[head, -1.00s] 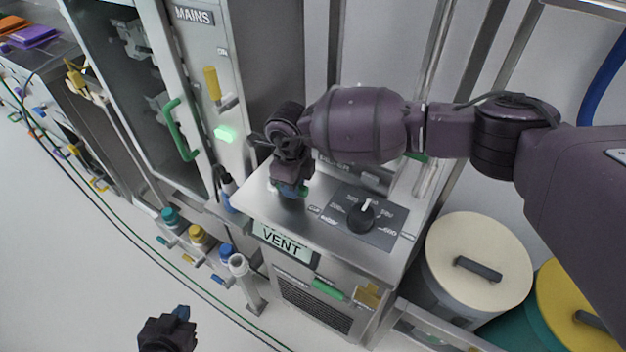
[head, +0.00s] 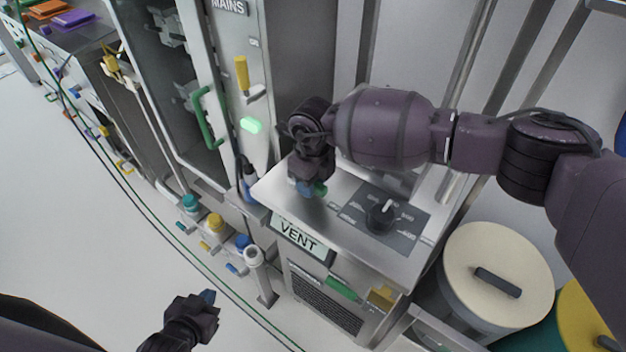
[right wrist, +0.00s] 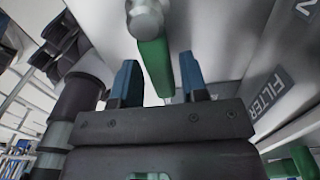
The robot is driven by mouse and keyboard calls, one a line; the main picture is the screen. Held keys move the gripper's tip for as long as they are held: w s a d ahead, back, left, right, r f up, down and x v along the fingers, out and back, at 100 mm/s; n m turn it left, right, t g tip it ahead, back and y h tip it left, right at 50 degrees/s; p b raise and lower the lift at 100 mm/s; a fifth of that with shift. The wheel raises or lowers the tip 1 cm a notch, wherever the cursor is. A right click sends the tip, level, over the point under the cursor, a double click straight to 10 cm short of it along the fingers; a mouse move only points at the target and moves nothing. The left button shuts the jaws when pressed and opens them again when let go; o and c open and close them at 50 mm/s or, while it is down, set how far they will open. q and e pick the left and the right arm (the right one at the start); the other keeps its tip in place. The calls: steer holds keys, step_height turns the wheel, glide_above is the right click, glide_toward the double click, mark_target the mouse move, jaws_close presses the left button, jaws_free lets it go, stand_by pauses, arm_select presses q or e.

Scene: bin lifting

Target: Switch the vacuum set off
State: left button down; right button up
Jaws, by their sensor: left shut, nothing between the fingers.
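The vacuum set is a steel cabinet (head: 345,250) with a VENT label on its front edge and a black dial (head: 380,216) on its top. My right gripper (head: 308,188) points down at the left part of that top, hiding much of a green part there. In the right wrist view, my right gripper (right wrist: 159,80) is open, with blue fingertips on either side of a green lever (right wrist: 156,65); the fingers look apart from it. My left gripper (head: 207,298) is shut and empty, low over the floor, away from the cabinet.
A MAINS panel (head: 240,40) with a yellow lever (head: 241,72) and lit green lamp (head: 251,125) stands behind left. Coloured valves (head: 216,222) and a white-topped post (head: 254,257) stand left of the cabinet. A cream-lidded drum (head: 490,265) is at right. A FILTER label (right wrist: 270,95) shows nearby.

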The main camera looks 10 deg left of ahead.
steer(key=shift+o, duration=0.5)
step_height(320, 180, up, 11)
steer(key=shift+p, duration=0.3)
steer(key=shift+f, duration=0.15)
